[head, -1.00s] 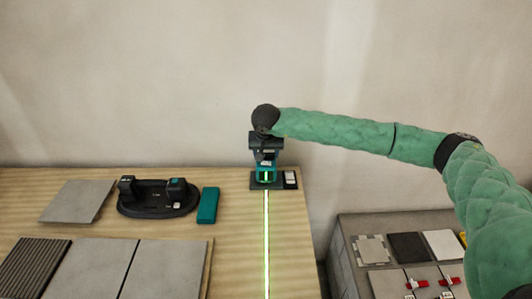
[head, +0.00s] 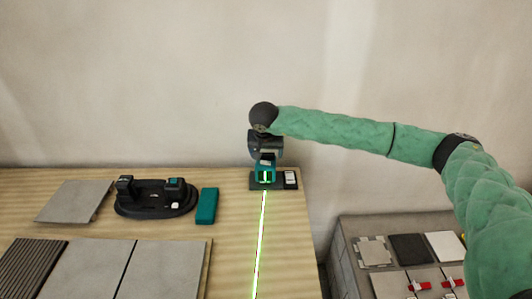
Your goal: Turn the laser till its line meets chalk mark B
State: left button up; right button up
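The teal and black laser (head: 266,168) stands on a dark base plate (head: 281,187) at the back right of the wooden table. Its bright green line (head: 262,240) runs down the table toward the front edge of the view, leaning slightly left. My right gripper (head: 265,155) reaches down over the top of the laser from above. Its fingertips are small and partly hidden, so I cannot tell how they sit on the laser. I cannot make out chalk mark B. My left gripper is out of view.
On the table (head: 228,270) are grey tiles (head: 165,270), a ribbed dark tile (head: 30,265), a black suction lifter (head: 155,198) and a teal block (head: 206,206). A grey side bench (head: 345,260) with tile samples and red-handled pieces stands at the right, below my arm.

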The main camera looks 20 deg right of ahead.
aim_at(266, 163)
jog(key=b+v, duration=0.2)
jog(key=v, duration=0.5)
jog(key=shift+r, duration=0.15)
jog(key=shift+s+r, duration=0.15)
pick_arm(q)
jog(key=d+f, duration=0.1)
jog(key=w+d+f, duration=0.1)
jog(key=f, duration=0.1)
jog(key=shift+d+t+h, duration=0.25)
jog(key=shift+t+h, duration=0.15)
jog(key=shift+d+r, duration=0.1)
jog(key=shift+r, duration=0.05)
